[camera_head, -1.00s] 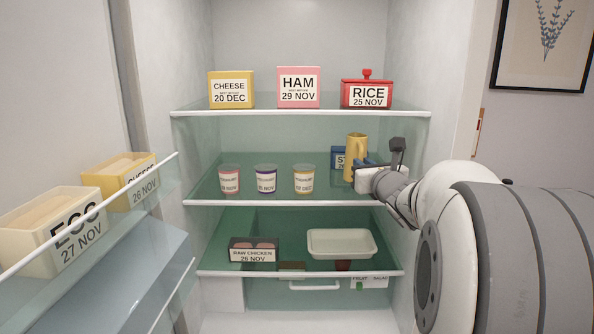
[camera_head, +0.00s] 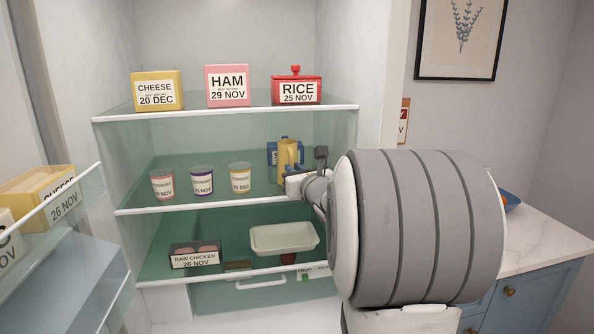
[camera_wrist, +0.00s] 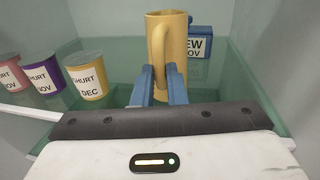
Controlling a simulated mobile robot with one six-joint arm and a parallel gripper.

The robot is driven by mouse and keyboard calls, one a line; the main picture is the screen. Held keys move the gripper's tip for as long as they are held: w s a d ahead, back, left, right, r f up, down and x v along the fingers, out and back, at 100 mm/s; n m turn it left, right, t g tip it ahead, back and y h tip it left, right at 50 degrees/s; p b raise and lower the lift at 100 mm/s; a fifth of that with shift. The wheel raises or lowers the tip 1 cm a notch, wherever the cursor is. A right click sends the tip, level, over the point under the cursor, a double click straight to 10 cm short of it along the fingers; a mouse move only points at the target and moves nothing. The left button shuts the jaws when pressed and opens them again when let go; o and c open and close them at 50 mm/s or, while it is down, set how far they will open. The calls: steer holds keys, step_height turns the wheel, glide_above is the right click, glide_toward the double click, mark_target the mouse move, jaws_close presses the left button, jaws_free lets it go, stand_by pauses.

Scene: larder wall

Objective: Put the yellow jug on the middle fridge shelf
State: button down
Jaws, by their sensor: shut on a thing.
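The yellow jug (camera_head: 286,154) is at the right end of the middle fridge shelf (camera_head: 215,207), seen in the head view. In the wrist view the jug (camera_wrist: 174,48) is upright with its handle facing me. My gripper (camera_wrist: 168,82) has its blue fingers shut on the jug's handle. In the head view my gripper (camera_head: 293,169) reaches in over the shelf's front edge from the right.
Three yogurt pots (camera_head: 202,181) stand left of the jug. A blue labelled box (camera_wrist: 199,42) is close behind it on the right. The top shelf (camera_head: 230,113) is above, with cheese, ham and rice containers. A white tray (camera_head: 284,238) and raw chicken (camera_head: 195,255) are below.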

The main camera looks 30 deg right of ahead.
steer(key=shift+f, duration=0.15)
steer(key=c, duration=1.5)
jaws_free()
steer(key=shift+o, duration=0.2)
